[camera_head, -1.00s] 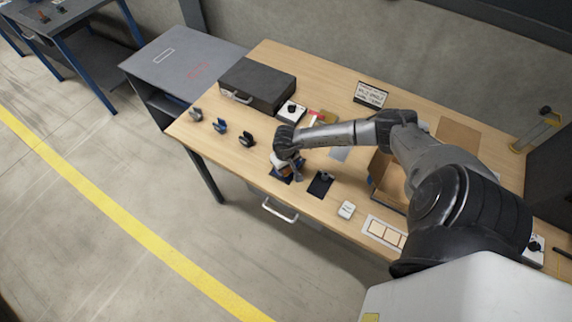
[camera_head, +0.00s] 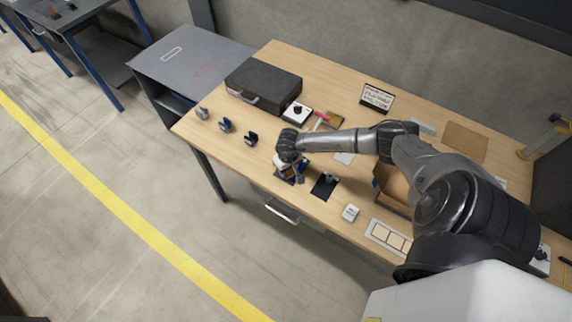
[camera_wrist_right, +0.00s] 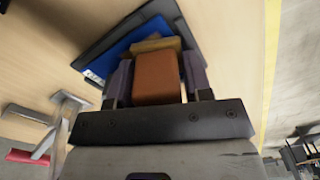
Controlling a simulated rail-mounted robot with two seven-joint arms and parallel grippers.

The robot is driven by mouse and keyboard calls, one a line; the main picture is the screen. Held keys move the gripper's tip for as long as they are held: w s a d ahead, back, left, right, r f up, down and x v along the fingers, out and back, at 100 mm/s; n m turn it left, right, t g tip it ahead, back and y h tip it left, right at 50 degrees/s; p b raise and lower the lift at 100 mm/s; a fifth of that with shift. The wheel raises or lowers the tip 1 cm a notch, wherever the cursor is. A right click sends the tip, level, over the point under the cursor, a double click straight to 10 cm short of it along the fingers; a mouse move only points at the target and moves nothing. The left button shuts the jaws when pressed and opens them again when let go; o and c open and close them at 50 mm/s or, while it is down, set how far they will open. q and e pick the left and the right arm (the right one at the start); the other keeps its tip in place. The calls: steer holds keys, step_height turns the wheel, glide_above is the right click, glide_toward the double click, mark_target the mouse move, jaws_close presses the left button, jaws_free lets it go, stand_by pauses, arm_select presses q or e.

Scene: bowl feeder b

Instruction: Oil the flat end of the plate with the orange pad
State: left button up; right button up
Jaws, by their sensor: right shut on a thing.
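My right gripper (camera_wrist_right: 158,82) is shut on the orange pad (camera_wrist_right: 157,76), a block with a tan layer (camera_wrist_right: 155,44) at its far end. In the head view the right gripper (camera_head: 290,165) is low over the front edge of the wooden table, partly hidden by its own wrist. In the wrist view, a flat blue piece (camera_wrist_right: 145,33) on a dark base lies just beyond the pad; it may be the plate. I cannot tell whether the pad touches it. My left gripper is not in view.
A dark mat with a grey post (camera_head: 324,187) lies right of the gripper. A white block (camera_head: 350,213), an open cardboard box (camera_head: 381,196) and a black case (camera_head: 263,86) share the table (camera_head: 240,176). Several small clamp-like parts (camera_head: 225,125) stand at left.

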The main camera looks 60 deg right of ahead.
steer(key=shift+s+r, duration=0.25)
steer(key=shift+s, duration=0.15)
step_height(320, 180, up, 3)
steer(key=shift+r+p, duration=0.15)
steer(key=shift+p, duration=0.85)
steer(key=shift+r+p, duration=1.1)
steer(key=shift+r, duration=1.05)
steer(key=shift+a, duration=0.15)
